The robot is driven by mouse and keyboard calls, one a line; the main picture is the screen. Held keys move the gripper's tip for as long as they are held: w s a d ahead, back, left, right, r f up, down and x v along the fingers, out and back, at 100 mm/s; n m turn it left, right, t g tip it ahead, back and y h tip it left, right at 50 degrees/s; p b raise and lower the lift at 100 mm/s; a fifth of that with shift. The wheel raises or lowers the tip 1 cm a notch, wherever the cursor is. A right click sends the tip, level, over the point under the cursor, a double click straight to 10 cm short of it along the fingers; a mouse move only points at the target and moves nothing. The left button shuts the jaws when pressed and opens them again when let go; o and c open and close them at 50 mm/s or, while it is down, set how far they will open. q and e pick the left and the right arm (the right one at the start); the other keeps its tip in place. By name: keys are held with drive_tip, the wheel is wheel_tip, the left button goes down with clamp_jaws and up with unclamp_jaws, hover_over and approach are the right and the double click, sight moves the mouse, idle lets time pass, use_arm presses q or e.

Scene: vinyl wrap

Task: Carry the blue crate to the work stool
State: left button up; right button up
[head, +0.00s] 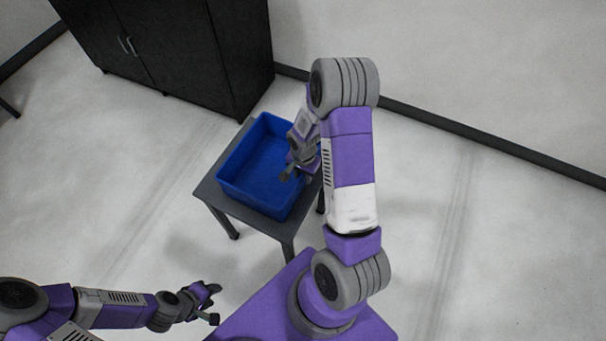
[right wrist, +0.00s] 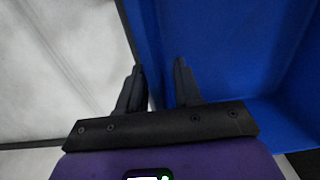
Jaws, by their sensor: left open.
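The blue crate (head: 246,166) is empty and sits upright on a small dark grey table (head: 236,207). It also shows in the right wrist view (right wrist: 235,50). My right gripper (head: 297,175) is at the crate's right side, with one finger inside the crate. In the right wrist view the gripper's fingers (right wrist: 158,85) are on either side of the crate's wall, a little apart; whether they press on it I cannot tell. My left gripper (head: 214,303) is open and empty, low and in front of the table. I cannot pick out a separate work stool.
A black cabinet (head: 170,50) with two handles stands behind the table, close to it. A dark baseboard (head: 450,125) runs along the wall. The pale floor (head: 500,240) at the right is clear. Part of a dark object (head: 8,106) shows at the left edge.

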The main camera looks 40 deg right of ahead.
wheel_tip(320, 180, up, 12)
drive_tip(key=p, duration=0.3)
drive_tip(key=shift+f, duration=0.25)
use_arm(q)
wheel_tip(320, 180, up, 4)
drive_tip(key=shift+f, duration=0.1)
drive_tip(key=shift+s, duration=0.1)
use_arm(e)
drive_tip(key=shift+s, duration=0.1)
